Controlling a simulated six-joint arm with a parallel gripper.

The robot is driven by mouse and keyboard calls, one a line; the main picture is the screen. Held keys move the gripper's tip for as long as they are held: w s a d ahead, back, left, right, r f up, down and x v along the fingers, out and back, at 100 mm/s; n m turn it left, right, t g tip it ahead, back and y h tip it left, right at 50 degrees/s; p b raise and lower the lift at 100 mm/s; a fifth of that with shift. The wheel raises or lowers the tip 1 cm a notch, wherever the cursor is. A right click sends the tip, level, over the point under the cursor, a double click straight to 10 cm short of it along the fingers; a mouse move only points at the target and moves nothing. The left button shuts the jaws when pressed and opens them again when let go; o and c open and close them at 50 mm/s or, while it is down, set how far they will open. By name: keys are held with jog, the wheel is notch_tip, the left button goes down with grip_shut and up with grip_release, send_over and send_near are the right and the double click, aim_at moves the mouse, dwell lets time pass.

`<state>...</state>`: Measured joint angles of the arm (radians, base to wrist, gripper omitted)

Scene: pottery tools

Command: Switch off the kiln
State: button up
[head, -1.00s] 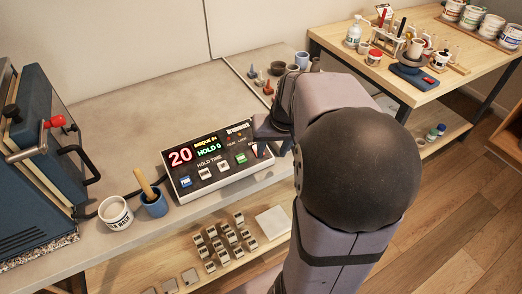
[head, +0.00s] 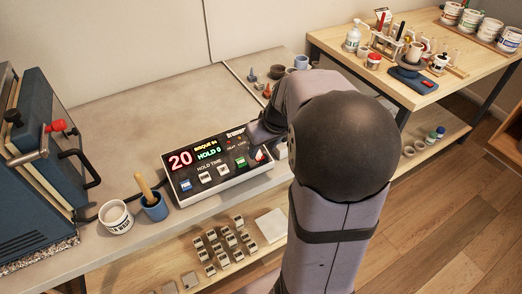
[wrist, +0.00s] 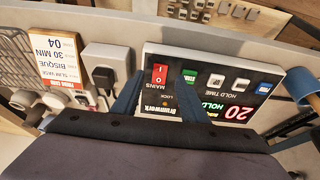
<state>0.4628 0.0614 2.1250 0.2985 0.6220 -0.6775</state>
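The kiln (head: 35,165) is a blue box at the left edge of the head view. Its control box (head: 205,178) lies on the grey bench, with a lit display reading a red 20, BISQUE 04 and HOLD 0. Blue, white and green buttons line its front. A red MAINS switch (wrist: 160,75) sits at its end in the wrist view, partly seen in the head view beside my arm. My gripper (wrist: 157,90) is above that end of the box, its two blue fingers apart, with the switch between them in the picture. Contact cannot be told.
A white pot (head: 115,217) and a blue cup (head: 153,206) with a wooden handle stand between kiln and control box. Small tiles fill the shelf below.

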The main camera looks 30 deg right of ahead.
aim_at(259, 155)
jog(key=shift+x, duration=1.7)
jog(key=shift+c, duration=0.6)
grip_shut()
jog(key=r+p, duration=0.1)
jog(key=p, duration=0.3)
jog(key=shift+w+g, duration=0.15)
jog(key=shift+g, duration=0.25)
jog(key=p, duration=0.2)
jog(key=g+p, duration=0.1)
jog(key=p, duration=0.1)
jog(key=shift+w+g, duration=0.25)
jog(key=shift+g, duration=0.05)
jog(key=shift+f+p, duration=0.1)
jog(key=shift+p, duration=0.5)
jog(key=shift+w+f, duration=0.1)
